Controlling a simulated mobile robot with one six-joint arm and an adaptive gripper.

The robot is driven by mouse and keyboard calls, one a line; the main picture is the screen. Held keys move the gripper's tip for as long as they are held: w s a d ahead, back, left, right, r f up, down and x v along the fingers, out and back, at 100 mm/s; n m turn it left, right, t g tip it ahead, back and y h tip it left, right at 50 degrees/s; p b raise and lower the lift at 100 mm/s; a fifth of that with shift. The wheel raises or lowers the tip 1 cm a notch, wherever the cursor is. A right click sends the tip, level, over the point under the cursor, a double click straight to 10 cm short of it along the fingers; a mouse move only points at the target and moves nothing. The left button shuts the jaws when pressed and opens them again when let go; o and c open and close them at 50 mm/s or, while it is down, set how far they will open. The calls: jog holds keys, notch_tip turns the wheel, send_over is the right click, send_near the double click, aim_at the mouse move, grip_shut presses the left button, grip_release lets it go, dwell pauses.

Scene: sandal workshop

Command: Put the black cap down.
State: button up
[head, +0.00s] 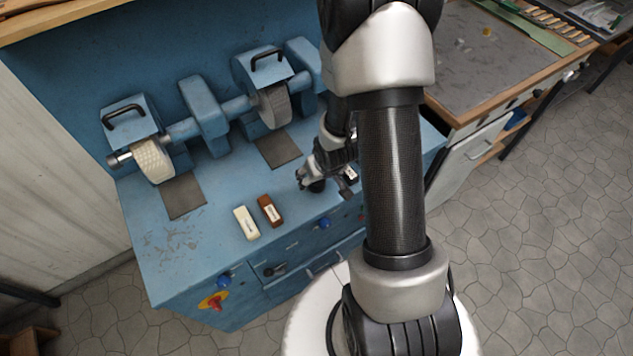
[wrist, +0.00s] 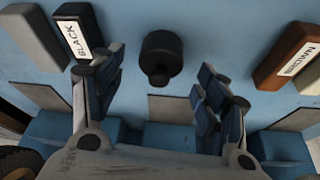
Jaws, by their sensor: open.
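The black cap (wrist: 161,55) is a round, dark piece with a smaller knob-like part. In the wrist view it stands on the blue bench top between the two fingers of my gripper (wrist: 158,62), with a gap on each side. My gripper is open. In the head view my gripper (head: 324,185) is low over the bench near its front edge. The cap shows there as a dark round shape (head: 316,187) under the fingers, partly hidden by them.
A black-labelled bar (wrist: 80,30) stands close beside one finger, with a grey bar (wrist: 32,36) beyond. Brown (head: 270,210) and cream (head: 246,223) bars lie left of my gripper. Polishing wheels (head: 153,160) (head: 272,104) stand behind. The bench's left front is clear.

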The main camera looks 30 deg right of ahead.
jog(key=x, duration=0.2)
jog(key=shift+w+f, duration=0.15)
jog(key=shift+f, duration=0.05)
jog(key=shift+c, duration=0.4)
jog(key=c, duration=1)
jog(key=shift+r, duration=0.1)
